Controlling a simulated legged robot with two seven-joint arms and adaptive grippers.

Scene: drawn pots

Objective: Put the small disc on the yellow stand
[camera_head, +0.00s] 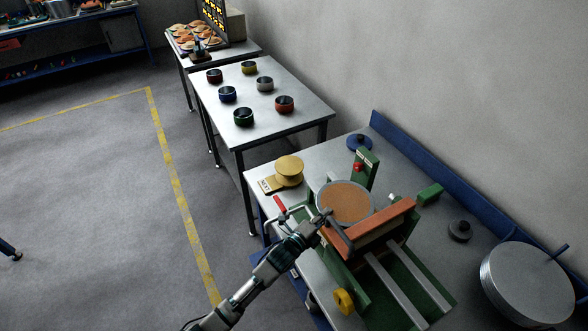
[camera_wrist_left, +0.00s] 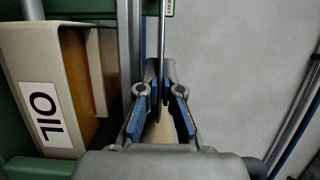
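The small disc (camera_head: 347,203) is round and orange-brown with a grey rim. It shows face-up in the head view, over the green and orange fixture. My left gripper (camera_head: 325,217) is at its lower left rim. In the left wrist view the fingers (camera_wrist_left: 161,90) come close together around a thin, dark, edge-on shape, which looks like the disc. The yellow stand (camera_head: 288,168) is a round, spool-like piece on the near table, up and left of the disc, apart from it. My right gripper is not in view.
The fixture (camera_head: 372,232) has rails and a red-tipped lever (camera_head: 280,207) beside my arm. A large grey drum (camera_head: 525,284) and a dark knobbed disc (camera_head: 460,231) stand at right. Pots sit on another table (camera_head: 305,113).

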